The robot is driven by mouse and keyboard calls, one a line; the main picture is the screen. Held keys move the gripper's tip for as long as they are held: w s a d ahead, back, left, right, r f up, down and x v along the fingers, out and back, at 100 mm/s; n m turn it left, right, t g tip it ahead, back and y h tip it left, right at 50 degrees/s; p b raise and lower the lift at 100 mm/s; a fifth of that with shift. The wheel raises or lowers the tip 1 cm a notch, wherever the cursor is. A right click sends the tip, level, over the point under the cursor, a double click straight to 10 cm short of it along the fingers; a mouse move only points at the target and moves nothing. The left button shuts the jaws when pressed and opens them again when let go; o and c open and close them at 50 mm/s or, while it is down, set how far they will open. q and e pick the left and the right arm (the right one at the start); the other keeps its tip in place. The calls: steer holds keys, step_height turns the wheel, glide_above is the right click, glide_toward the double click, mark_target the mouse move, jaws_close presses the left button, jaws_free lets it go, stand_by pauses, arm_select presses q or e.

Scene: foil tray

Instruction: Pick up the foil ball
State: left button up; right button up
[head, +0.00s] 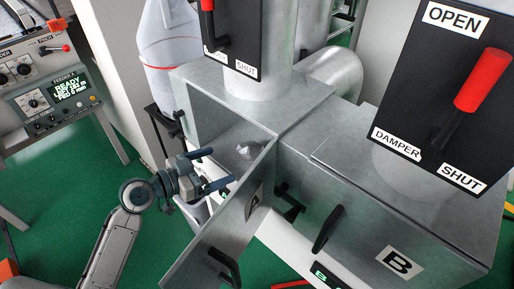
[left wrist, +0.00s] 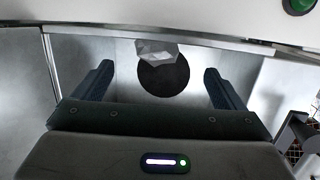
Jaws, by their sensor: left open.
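The foil ball (head: 247,149) is a small crumpled silver lump inside the open metal box marked A. In the left wrist view the foil ball (left wrist: 157,50) lies ahead, between the lines of the two fingers, partly over a dark round hole (left wrist: 163,78). My left gripper (head: 213,170) is at the box opening, its blue-grey fingers spread and pointing toward the ball, with a gap between. In the left wrist view my left gripper (left wrist: 163,82) is open and empty. My right gripper is not in view.
The hinged door A (head: 228,215) stands open just right of my left gripper. Closed box B (head: 385,225) is to the right, with damper lever panels (head: 445,95) above. A control panel (head: 50,95) stands at the far left.

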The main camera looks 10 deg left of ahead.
mark_target(243, 156)
arm_select(q)
steer(key=p+x, duration=0.1)
steer(key=x, duration=0.3)
steer(key=shift+r, duration=0.15)
steer(key=shift+w+d+p, duration=0.35)
steer(key=shift+w, duration=0.05)
steer(key=shift+w+d+f, duration=0.35)
steer(key=w+d+p, duration=0.1)
steer(key=d, duration=0.1)
steer(key=w+d+p, duration=0.1)
steer(key=p, duration=0.1)
steer(key=shift+w+d+r, duration=0.15)
steer(key=shift+w+d, duration=0.15)
steer(key=shift+d, duration=0.05)
steer(key=shift+w+d+f+p, duration=0.3)
steer(key=shift+w+d+p, duration=0.05)
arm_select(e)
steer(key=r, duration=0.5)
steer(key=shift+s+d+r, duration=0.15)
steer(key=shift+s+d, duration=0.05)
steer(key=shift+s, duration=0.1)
arm_select(q)
steer(key=c, duration=1.1)
